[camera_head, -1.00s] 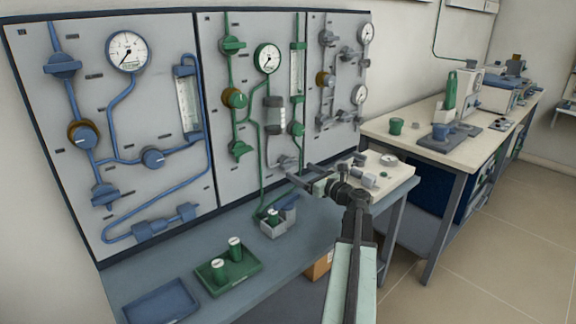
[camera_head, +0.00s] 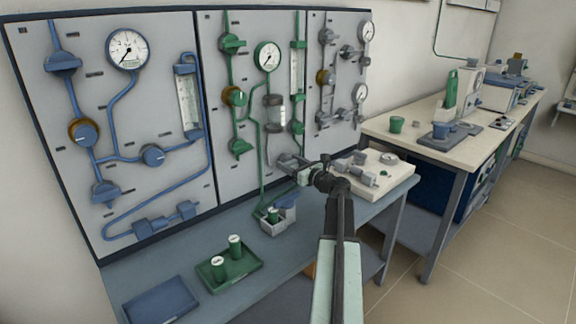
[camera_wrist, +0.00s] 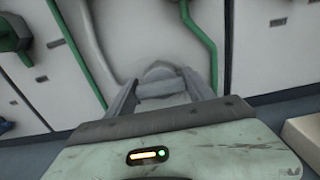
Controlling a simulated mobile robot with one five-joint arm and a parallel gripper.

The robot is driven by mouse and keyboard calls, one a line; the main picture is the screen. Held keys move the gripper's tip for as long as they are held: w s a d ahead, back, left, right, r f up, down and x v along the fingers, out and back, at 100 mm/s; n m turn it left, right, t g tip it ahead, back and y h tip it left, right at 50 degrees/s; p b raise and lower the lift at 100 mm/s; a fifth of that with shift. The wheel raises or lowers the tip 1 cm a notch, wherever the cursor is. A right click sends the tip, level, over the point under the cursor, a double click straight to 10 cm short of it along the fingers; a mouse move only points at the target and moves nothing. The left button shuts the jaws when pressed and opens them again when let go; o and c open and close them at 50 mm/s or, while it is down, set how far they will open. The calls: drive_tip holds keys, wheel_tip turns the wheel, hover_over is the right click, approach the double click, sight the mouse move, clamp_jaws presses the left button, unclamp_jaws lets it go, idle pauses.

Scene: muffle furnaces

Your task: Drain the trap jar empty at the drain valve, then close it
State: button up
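The trap jar (camera_head: 277,113) is a clear cylinder with dark grey ends on the green-piped middle panel. Its clear part looks pale. The liquid level is too small to tell. The grey drain valve (camera_head: 292,162) sits below it, low on the panel. My gripper (camera_head: 302,170) is at this valve. In the wrist view its two grey fingers (camera_wrist: 161,85) stand apart, on either side of the valve's grey handle (camera_wrist: 163,88). I cannot tell whether they press on it. The handle's turn is hard to read.
A small grey box (camera_head: 268,228) with a green-topped item stands below on the bench (camera_head: 290,252). A green tray (camera_head: 240,272) with two green cylinders and a blue tray (camera_head: 160,300) are to the left. A cream block (camera_head: 398,185) with fittings is close on the right.

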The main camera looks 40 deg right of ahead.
drive_tip(key=c, duration=0.4)
drive_tip(key=shift+o, duration=0.5)
drive_tip(key=shift+a+f, duration=0.15)
drive_tip(key=shift+a, duration=0.15)
drive_tip(key=shift+d, duration=0.15)
drive_tip(key=shift+c, duration=0.5)
drive_tip(key=shift+n, duration=0.6)
drive_tip(key=n, duration=0.4)
drive_tip(key=shift+w, duration=0.1)
drive_tip(key=n, duration=0.3)
drive_tip(key=shift+n, duration=0.3)
drive_tip(key=n, duration=0.4)
drive_tip(key=shift+n, duration=2.5)
